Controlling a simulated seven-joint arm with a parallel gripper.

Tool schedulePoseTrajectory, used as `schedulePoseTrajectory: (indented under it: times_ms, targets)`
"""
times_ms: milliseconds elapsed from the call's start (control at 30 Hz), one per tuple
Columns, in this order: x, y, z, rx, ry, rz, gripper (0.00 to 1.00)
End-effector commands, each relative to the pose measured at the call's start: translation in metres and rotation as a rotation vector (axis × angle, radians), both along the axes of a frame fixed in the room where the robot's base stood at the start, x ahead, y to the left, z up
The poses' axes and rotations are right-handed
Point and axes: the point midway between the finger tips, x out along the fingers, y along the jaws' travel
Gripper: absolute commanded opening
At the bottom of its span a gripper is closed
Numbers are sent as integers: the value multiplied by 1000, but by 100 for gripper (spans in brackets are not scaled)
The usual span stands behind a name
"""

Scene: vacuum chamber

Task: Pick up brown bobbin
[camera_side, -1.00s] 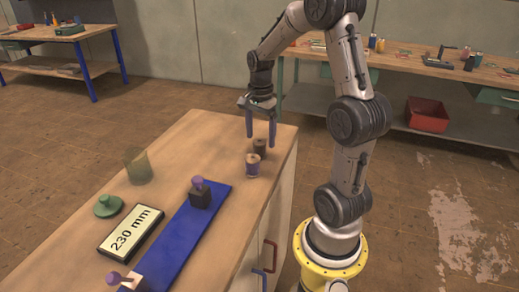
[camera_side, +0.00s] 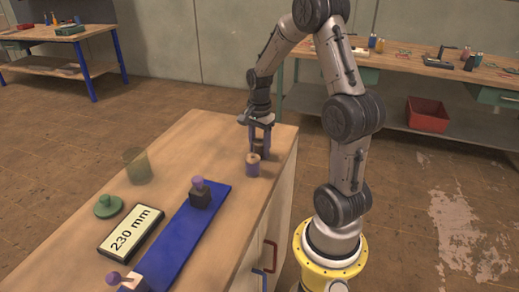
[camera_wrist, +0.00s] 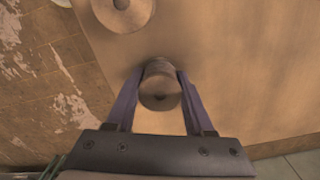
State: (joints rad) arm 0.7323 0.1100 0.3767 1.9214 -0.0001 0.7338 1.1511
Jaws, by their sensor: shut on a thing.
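The brown bobbin (camera_wrist: 160,92) is between the two fingers of my gripper (camera_wrist: 157,83) in the wrist view, with a finger against each side. My gripper (camera_side: 260,152) is down at the far end of the bench in the side view, shut on the brown bobbin (camera_side: 260,145), which is partly hidden there by the fingers and the purple bobbin. The purple bobbin (camera_side: 252,167) stands upright just in front of it, apart from my fingers. In the wrist view its round top (camera_wrist: 122,8) shows at the upper edge, partly cut off.
On the wooden bench (camera_side: 190,150) are a blue plate (camera_side: 178,238) with two purple-knobbed pieces, a 230 mm display (camera_side: 130,230), a green lidded knob (camera_side: 108,207) and a translucent green cup (camera_side: 137,165). The bench's right and far edges are close to my gripper.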

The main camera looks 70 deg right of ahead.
Motion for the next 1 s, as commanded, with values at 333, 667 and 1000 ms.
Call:
schedulePoseTrajectory:
  times_ms: [333, 667, 1000]
  targets:
    - [0, 0, 0, 0, -1, 0, 0]
    - [1, -1, 23, -3, -4, 0, 0]
    - [-36, 33, 92, -6, -6, 0, 0]
